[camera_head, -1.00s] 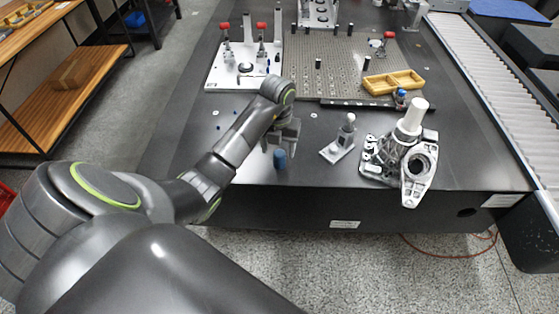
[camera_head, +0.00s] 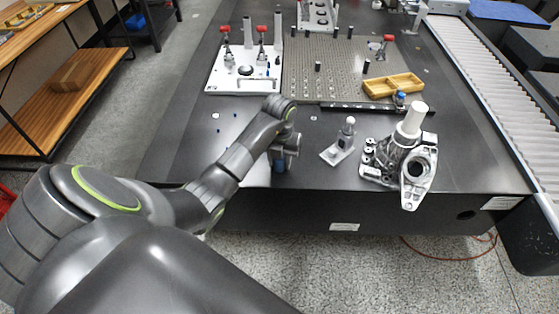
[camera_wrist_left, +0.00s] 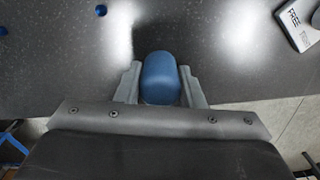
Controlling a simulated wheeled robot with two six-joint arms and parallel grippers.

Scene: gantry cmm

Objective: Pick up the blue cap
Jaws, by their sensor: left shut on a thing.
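The blue cap (camera_wrist_left: 161,78) is a small rounded blue cylinder near the front edge of the dark table. In the left wrist view it sits between the two fingers of my left gripper (camera_wrist_left: 160,88), which is shut on it. In the head view my left gripper (camera_head: 285,158) reaches down over the cap (camera_head: 279,165), and the hand and fingers partly hide it. I cannot tell whether the cap touches the table. My right gripper is not in view.
A small grey stand with a white ball (camera_head: 340,152) and a metal casting with a white cylinder (camera_head: 403,165) stand right of the cap. A yellow tray (camera_head: 393,86) and a white fixture plate (camera_head: 226,80) are farther back. A conveyor (camera_head: 490,85) runs along the right.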

